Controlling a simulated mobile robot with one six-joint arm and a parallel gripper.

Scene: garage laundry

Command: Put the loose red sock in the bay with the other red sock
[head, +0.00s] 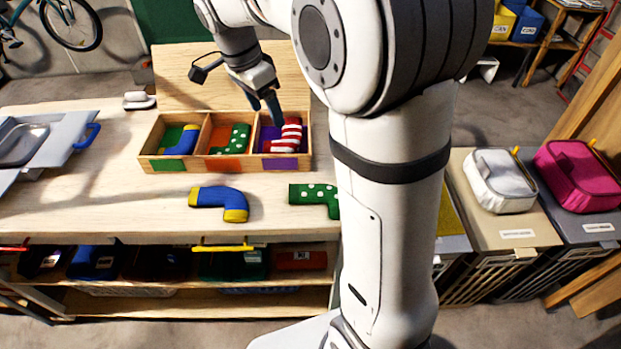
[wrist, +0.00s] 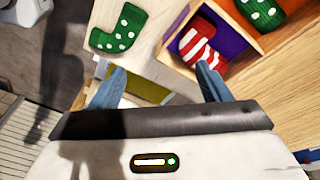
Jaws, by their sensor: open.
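A wooden box (head: 228,167) with three bays stands on the workbench. Its right bay, with a purple tag (head: 281,164), holds red-and-white striped knitwear (head: 287,133), also seen in the wrist view (wrist: 197,46). I cannot tell whether this is one red sock or two overlapping. No red sock shows on the visible bench top. My gripper (head: 265,108) is above the right bay in the head view. In the wrist view my gripper (wrist: 162,73) has its fingers wide apart with nothing between them. My arm hides part of the bench at right.
The left bay holds a blue-and-yellow sock (head: 180,141), the middle bay a green dotted sock (head: 232,138). A loose blue-and-yellow sock (head: 220,202) and a loose green dotted sock (head: 315,196) lie in front of the box. A grey sink (head: 25,142) is at left.

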